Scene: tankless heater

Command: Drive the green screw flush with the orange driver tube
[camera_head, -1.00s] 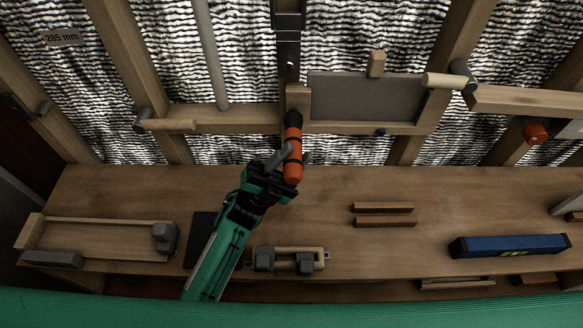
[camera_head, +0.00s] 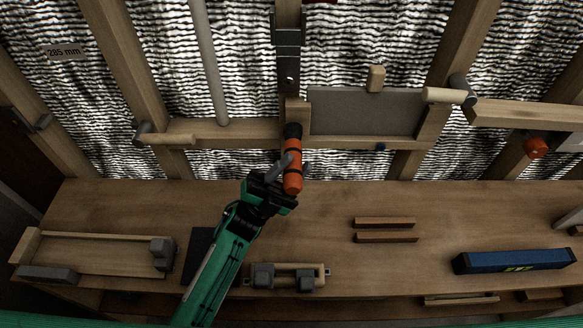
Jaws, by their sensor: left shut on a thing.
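The orange driver tube (camera_head: 292,172) has black bands and a black upper end. My left gripper (camera_head: 283,172) is shut on it, with a grey finger across its side. The tube stands nearly upright in the picture, its black end at the lower part of a wooden block (camera_head: 297,111) on the middle stud. I cannot make out the green screw; the tube's end or the block may hide it. My right gripper is not in view.
A wooden bench (camera_head: 330,215) runs below the wall frame. On it lie a blue box (camera_head: 513,261), two dark wood strips (camera_head: 385,230), a clamp-like fixture (camera_head: 290,276) and a wooden tray (camera_head: 95,252). A grey panel (camera_head: 365,112) is right of the block.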

